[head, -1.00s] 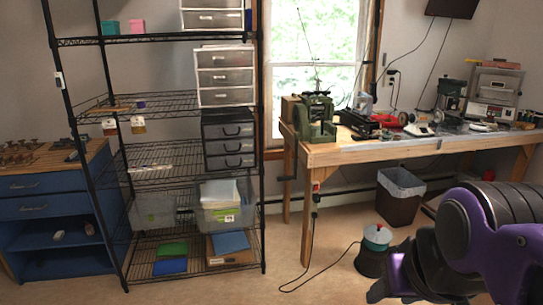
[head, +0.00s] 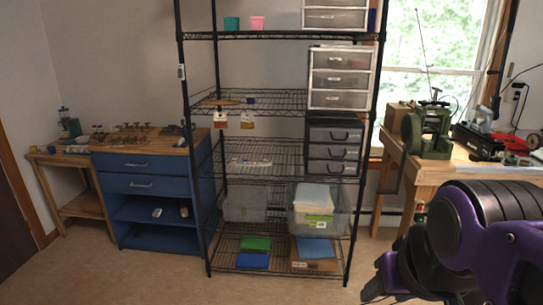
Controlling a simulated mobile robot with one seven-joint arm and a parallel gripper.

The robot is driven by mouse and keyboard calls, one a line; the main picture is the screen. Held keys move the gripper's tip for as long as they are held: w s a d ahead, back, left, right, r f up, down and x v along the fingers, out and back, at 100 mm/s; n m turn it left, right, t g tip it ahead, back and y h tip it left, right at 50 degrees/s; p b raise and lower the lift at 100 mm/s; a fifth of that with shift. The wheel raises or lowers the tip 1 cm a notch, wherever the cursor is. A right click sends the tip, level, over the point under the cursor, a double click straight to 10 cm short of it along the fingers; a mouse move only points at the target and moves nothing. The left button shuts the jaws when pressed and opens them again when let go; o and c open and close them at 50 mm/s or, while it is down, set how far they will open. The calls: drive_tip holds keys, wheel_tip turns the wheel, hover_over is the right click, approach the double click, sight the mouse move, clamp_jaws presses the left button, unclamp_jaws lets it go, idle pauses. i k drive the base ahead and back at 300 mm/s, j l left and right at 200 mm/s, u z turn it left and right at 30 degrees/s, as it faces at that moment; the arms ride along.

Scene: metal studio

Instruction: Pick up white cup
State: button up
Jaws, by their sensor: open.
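I cannot make out a white cup for certain in the head view. Some small pale items (head: 77,149) stand on the wooden side table at the far left, too small to identify. My gripper (head: 374,287) is at the lower right, at the end of my purple and black arm. It is open, with nothing seen between its fingers, and is far from the side table.
A black wire shelf rack (head: 281,36) stands in the middle with drawer units and bins. A blue cabinet (head: 137,164) with tools on top stands left of it. The workbench (head: 440,172) is at the right. The floor (head: 150,280) in front is clear.

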sight(44, 149)
drive_tip(key=i+j+u, duration=0.25)
drive_tip(key=u, duration=0.2)
drive_tip(key=i+j+u, duration=0.25)
drive_tip(key=u, duration=0.2)
drive_tip(key=i+j+u, duration=0.3)
drive_tip(key=i, duration=0.15)
drive_tip(key=i+u, duration=0.35)
drive_tip(key=i, duration=1.2)
drive_tip(key=i+j, duration=0.1)
drive_tip(key=i, duration=0.9)
drive_tip(key=i+z, duration=0.1)
drive_tip(key=i, duration=0.95)
